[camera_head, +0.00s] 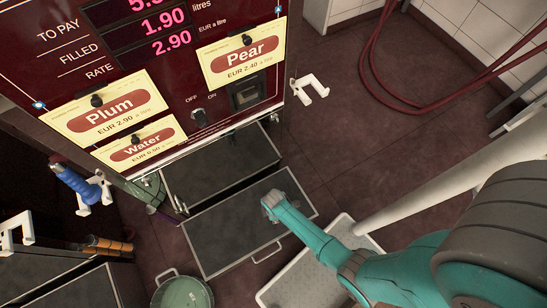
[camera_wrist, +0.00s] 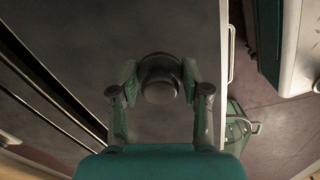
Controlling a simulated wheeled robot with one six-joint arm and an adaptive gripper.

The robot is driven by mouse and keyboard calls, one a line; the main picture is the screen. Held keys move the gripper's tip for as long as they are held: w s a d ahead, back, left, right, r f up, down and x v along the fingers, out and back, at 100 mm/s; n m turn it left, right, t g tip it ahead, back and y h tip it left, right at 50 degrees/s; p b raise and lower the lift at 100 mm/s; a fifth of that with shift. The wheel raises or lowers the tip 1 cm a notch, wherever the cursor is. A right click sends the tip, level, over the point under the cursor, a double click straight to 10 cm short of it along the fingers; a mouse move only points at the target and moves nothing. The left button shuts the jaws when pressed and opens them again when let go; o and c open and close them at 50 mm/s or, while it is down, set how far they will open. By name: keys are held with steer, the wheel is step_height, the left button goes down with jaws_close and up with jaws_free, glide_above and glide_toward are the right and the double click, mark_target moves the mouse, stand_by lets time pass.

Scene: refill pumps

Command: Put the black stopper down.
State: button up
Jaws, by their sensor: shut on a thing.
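The black stopper (camera_wrist: 159,80) is a dark round piece between my two fingers in the wrist view. My gripper (camera_head: 272,204) is shut on it, one finger on each side. In the head view my gripper hangs over the dark flat top of the pulled-out drawer (camera_head: 225,238) at the foot of the pump, and the stopper is hidden there. The wrist view shows the same dark top (camera_wrist: 75,35) behind the stopper. I cannot tell whether the stopper touches it.
The red pump (camera_head: 215,22) stands behind the drawer. A white tray (camera_head: 268,296) lies on the floor at the drawer's right. A green pot (camera_head: 183,294) stands in front. A white hook (camera_head: 310,87) juts from the pump's right side. The drawer's left part is bare.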

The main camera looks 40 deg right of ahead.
steer(key=shift+f, duration=1.85)
steer(key=o, duration=0.8)
steer(key=shift+f, duration=0.1)
